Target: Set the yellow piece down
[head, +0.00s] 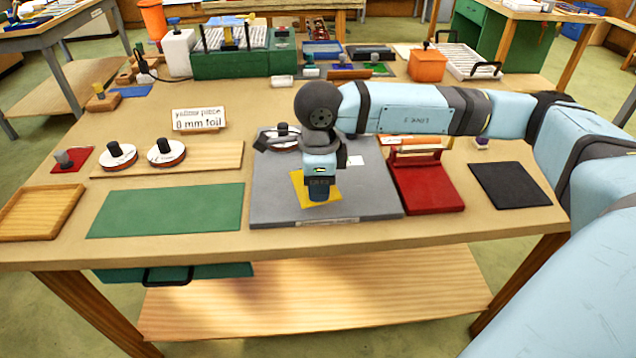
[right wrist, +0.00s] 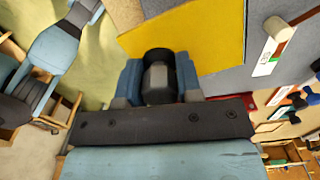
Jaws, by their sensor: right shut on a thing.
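The yellow piece (head: 332,196) is a flat sheet over the grey board (head: 272,205), near the board's front middle. My right gripper (head: 318,192) points down over it and hides much of its middle. In the right wrist view the fingers (right wrist: 160,85) are shut on a dark round knob, with the yellow piece (right wrist: 215,40) spread out behind it. I cannot tell whether the sheet touches the board or hangs just above it. My left gripper is not in view.
A green mat (head: 165,210) lies left of the board. A red stand (head: 428,188) and a dark mat (head: 510,184) are to the right. White round knobbed pieces (head: 117,156) sit on a wooden strip. A sign (head: 198,119) stands behind.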

